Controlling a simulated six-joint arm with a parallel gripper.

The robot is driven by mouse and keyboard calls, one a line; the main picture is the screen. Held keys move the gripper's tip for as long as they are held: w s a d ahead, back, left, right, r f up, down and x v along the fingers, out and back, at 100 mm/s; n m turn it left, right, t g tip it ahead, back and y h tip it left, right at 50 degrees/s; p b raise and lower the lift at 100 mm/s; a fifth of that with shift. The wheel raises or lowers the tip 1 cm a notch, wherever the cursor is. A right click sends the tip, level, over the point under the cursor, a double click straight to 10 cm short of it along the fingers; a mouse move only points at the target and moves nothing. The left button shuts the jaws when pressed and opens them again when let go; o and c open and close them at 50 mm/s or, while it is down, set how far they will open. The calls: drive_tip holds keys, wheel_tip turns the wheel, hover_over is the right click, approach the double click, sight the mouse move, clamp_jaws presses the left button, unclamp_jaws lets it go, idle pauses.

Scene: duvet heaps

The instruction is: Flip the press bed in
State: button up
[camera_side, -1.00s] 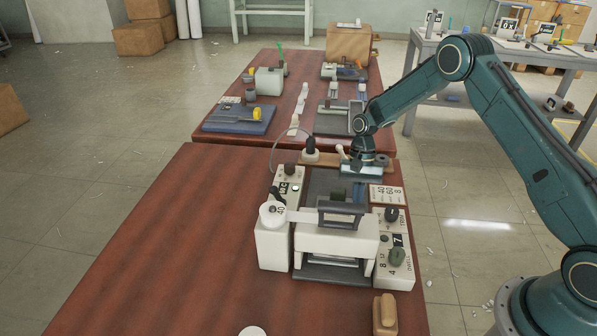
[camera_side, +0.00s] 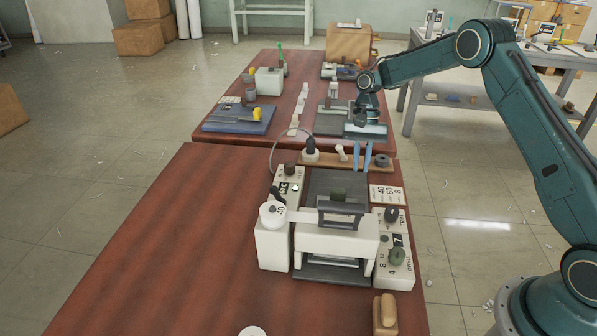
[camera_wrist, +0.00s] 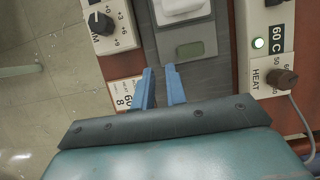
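The press (camera_side: 335,240) is a white block with a dark handle frame on top, standing on the near table. A dark grey flat strip, which looks like its bed (camera_side: 320,183), extends behind the white block with a small green block on it. In the wrist view the grey strip (camera_wrist: 218,50) shows the green block (camera_wrist: 190,50) and part of a white piece. My gripper (camera_side: 362,168) is above the far end of the near table, behind the press. Its two blue fingers (camera_wrist: 161,70) are apart with nothing between them. I cannot tell their exact height above the strip.
A heat box (camera_side: 289,187) with a lit green lamp stands left of the strip. A dial box (camera_side: 395,262) and a number card (camera_side: 387,194) are on the right. A cable runs to a dark knob. A tan block (camera_side: 385,315) lies in front; the table's left side is clear.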

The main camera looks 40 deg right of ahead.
sight(339, 189)
drive_tip(key=o, duration=0.7)
drive_tip(key=shift+w+a+r, duration=0.15)
drive_tip(key=shift+a+r, duration=0.1)
drive_tip(key=shift+a, duration=0.1)
drive_tip(key=shift+o, duration=1.3)
drive_tip(key=a+r+t+h, duration=0.1)
drive_tip(key=a, duration=0.1)
drive_tip(key=w+a+r+t+h, duration=0.1)
drive_tip(key=a+r, duration=0.1)
drive_tip(key=shift+w+a+r+t, duration=0.1)
drive_tip(key=shift+w+r+t, duration=0.1)
drive_tip(key=shift+t, duration=0.1)
drive_tip(key=shift+a+r+t+h, duration=0.3)
drive_tip(key=shift+a+r+h, duration=0.05)
drive_tip(key=shift+r+h, duration=0.25)
drive_tip(key=shift+f, duration=0.1)
wheel_tip(339, 189, down, 14)
drive_tip(key=shift+r, duration=0.15)
drive_tip(key=shift+c, duration=0.4)
